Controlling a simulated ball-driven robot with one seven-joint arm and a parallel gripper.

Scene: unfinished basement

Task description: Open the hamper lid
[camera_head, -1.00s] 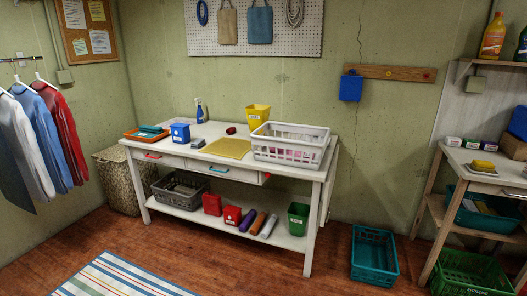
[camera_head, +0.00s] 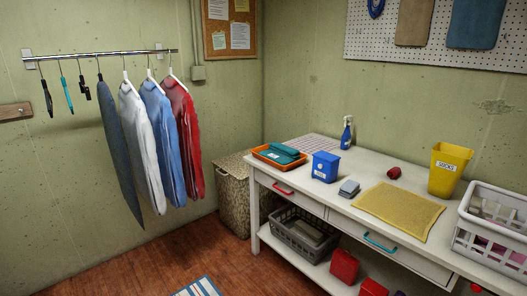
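The hamper (camera_head: 236,190) is a tall woven, mottled beige box on the floor in the corner. It stands just left of the white table's end. Its lid (camera_head: 234,165) appears flat and shut on top, partly cut off from view by the table corner and near the red shirt. My gripper is not in view.
The white table (camera_head: 330,200) with drawers holds an orange tray (camera_head: 279,156), blue box, spray bottle, yellow mat, yellow bin and white basket (camera_head: 494,230). Clothes (camera_head: 155,145) hang from a wall rail at left. Wooden floor (camera_head: 150,262) is clear before the hamper; a striped rug (camera_head: 197,288) lies at the bottom.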

